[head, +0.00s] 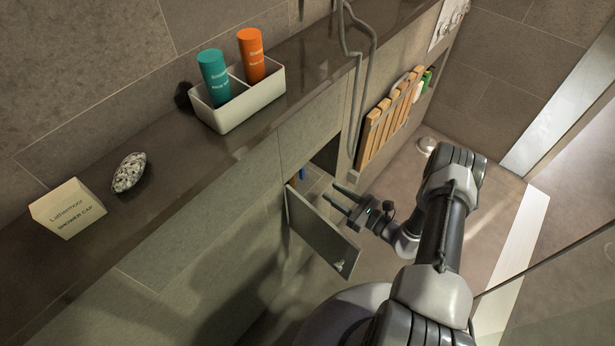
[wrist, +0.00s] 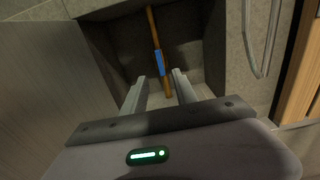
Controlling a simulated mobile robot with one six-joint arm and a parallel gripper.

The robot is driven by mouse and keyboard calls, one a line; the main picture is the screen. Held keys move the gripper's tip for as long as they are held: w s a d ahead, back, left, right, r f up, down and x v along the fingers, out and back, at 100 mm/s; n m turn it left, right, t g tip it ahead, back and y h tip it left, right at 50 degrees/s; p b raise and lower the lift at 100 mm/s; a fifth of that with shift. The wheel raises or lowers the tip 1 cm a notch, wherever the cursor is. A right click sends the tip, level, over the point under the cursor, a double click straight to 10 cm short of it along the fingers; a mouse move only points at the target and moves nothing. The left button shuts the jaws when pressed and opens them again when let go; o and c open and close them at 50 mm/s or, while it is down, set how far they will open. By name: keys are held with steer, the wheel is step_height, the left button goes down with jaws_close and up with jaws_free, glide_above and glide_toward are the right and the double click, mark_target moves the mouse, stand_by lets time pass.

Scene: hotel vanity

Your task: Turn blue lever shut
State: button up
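The blue lever (wrist: 158,63) sits on a copper-coloured pipe (wrist: 152,28) inside the open wall recess, and its long side lies roughly along the pipe. In the head view a small bit of blue (head: 301,174) shows just behind the edge of the open panel door. My gripper (head: 342,198) is at the mouth of the recess with its two fingers apart and nothing between them. In the wrist view my gripper (wrist: 160,83) points at the lever, which appears between and beyond the fingertips. I cannot tell any contact.
The open access door (head: 322,232) stands out from the wall beside my gripper. A grey shower hose (head: 362,75) hangs right of the recess, near a folded wooden seat (head: 388,120). A tray (head: 243,107) with two bottles stands on the ledge above.

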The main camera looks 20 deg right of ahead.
mark_target(304, 173)
steer(key=b+x, duration=0.3)
steer(key=x, duration=0.8)
jaws_close()
